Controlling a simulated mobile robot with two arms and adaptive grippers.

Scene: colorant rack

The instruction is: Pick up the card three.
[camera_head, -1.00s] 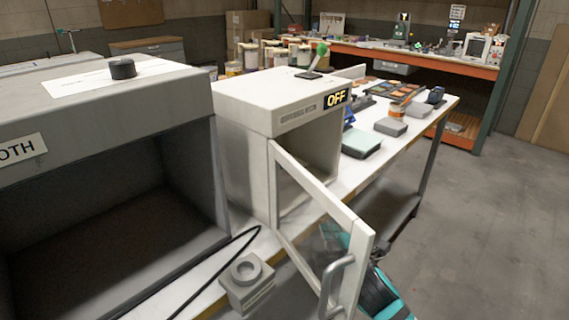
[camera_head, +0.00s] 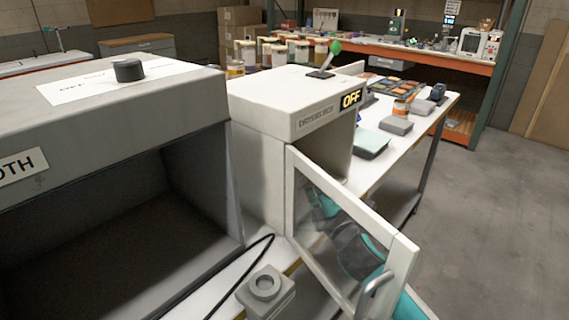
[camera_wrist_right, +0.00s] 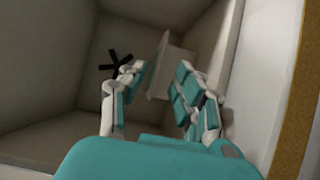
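In the right wrist view, a pale flat piece (camera_wrist_right: 172,68), perhaps the card, stands inside a light-walled box, beyond and between my right fingertips. No number on it can be read. My right gripper (camera_wrist_right: 161,72) is open, its teal-padded fingers on either side of the view to this piece; I see no clear contact. In the head view, teal parts of my right arm show through the glass door (camera_head: 330,240) of the white cabinet (camera_head: 290,102) marked OFF. The cabinet's inside is mostly hidden there. My left gripper is out of view.
The open door's frame (camera_head: 402,270) and handle stand close to my right arm. A dark cross-shaped part (camera_wrist_right: 118,66) is on the box's inner wall. A grey booth (camera_head: 110,110) stands at left, a small grey block (camera_head: 266,295) in front. The floor at right is clear.

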